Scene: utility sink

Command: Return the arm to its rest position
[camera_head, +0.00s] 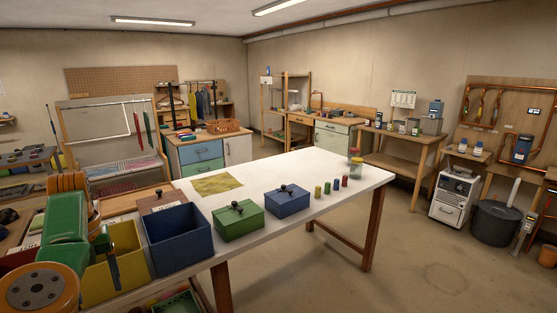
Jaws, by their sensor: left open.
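My left arm, green and orange, comes in at the lower left of the head view, close to the camera. My left gripper (104,243) is open at the near left end of the white table (290,174), in front of an open yellow bin (127,262). It partly covers that bin, and its fingertips are hard to make out. I see nothing held in it. My right gripper is not in view.
An open blue bin (178,240), a lidded green box (239,221) and a lidded blue box (287,201) line the table's near edge. Several small coloured cylinders (327,188) and clear jars (356,170) stand farther right. A yellow cloth (217,184) lies behind.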

